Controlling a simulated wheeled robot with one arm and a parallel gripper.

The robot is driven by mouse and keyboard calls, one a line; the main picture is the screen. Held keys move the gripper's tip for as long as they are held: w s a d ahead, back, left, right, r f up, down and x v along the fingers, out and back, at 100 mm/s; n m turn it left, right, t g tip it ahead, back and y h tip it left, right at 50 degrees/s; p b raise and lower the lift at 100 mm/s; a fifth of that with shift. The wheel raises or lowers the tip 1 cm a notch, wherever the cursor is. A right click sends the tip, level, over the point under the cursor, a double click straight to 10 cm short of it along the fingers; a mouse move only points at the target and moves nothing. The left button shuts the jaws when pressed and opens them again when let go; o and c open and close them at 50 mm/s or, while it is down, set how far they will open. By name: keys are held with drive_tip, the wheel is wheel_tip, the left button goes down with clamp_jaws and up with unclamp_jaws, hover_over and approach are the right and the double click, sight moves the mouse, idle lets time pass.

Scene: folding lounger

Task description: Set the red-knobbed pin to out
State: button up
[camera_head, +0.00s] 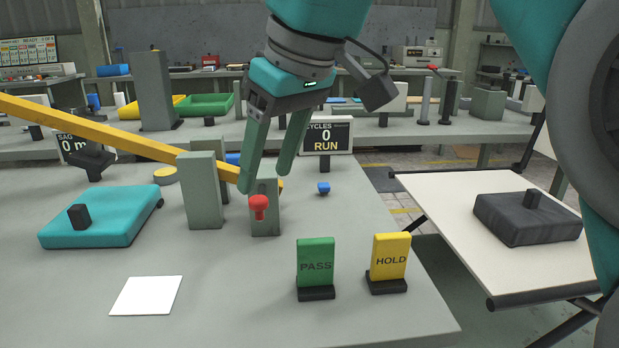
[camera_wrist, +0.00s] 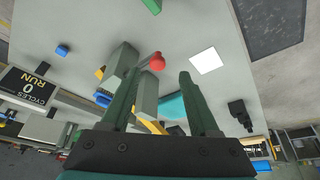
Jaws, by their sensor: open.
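The red-knobbed pin (camera_head: 259,203) shows its round red knob on the near face of the right grey post (camera_head: 265,224). How far the pin is drawn is hard to tell. A yellow bar (camera_head: 140,141) runs from the far left, behind the left grey post (camera_head: 204,190), to the right post. My gripper (camera_head: 266,181) is open and empty, pointing down at the top of the right post. In the wrist view the red knob (camera_wrist: 157,61) appears just beyond my open fingertips (camera_wrist: 157,76), nearer the left finger, with no contact visible.
A green PASS block (camera_head: 316,262) and yellow HOLD block (camera_head: 390,256) stand at the front right. A teal box (camera_head: 100,217) and white card (camera_head: 147,295) lie left. A small blue piece (camera_head: 324,188) sits right of the posts. The counter sign (camera_head: 327,134) stands behind.

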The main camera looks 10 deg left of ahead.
drive_tip(key=shift+p+v, duration=1.1)
drive_tip(key=shift+v, duration=0.5)
